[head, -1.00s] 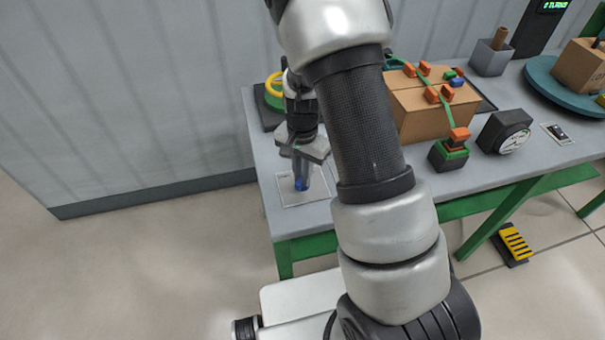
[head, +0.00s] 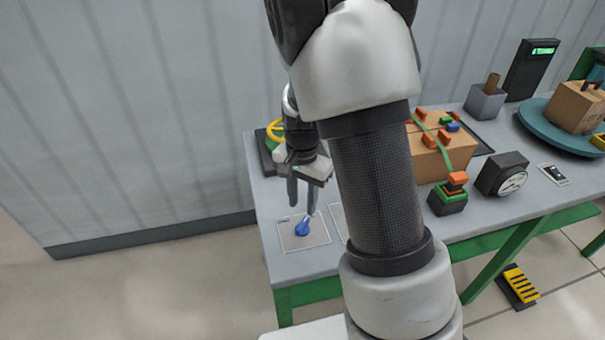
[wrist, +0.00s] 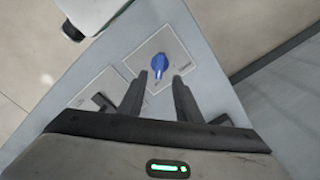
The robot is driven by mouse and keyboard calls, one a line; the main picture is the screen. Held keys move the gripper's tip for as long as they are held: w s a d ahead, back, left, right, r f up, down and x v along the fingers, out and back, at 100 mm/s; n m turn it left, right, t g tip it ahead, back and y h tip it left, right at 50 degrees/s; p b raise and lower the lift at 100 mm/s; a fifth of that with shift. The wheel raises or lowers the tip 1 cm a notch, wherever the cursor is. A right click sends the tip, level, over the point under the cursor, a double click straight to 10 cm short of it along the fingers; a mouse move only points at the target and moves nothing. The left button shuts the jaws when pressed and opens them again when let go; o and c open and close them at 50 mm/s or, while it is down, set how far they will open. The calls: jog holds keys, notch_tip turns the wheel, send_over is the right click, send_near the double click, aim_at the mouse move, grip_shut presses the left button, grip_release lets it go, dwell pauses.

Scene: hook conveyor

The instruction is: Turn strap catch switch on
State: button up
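A blue knob (head: 303,227) sits on a pale square plate (head: 318,239) at the near left corner of the table. It looks teardrop-shaped, with a narrower end. In the wrist view the knob (wrist: 160,64) lies just beyond my fingertips, and its plate's label is too small to read. My gripper (head: 302,208) is above the knob, fingers apart and empty; the gap between them shows in the wrist view (wrist: 159,77). A second plate (wrist: 88,93) beside it bears a black handle (wrist: 103,101); my arm mostly hides that plate in the head view. I cannot tell which is the strap catch switch.
Right of my arm stand a strapped carton (head: 455,158), an orange-topped green button box (head: 449,198), a black dial (head: 502,174) and a turntable (head: 538,118). A yellow pedal (head: 520,284) lies on the floor.

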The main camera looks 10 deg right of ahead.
notch_tip(320, 180, up, 10)
jog(key=shift+f, duration=0.15)
dwell(0.5)
jog(key=s+r+n+t+p, duration=0.2)
jog(key=s+r+n+t, duration=0.3)
jog(key=s+r, duration=1.2)
jog(key=s+n, duration=0.1)
jog(key=n, duration=0.3)
jog(key=shift+s+t, duration=0.3)
jog(key=shift+s, duration=0.1)
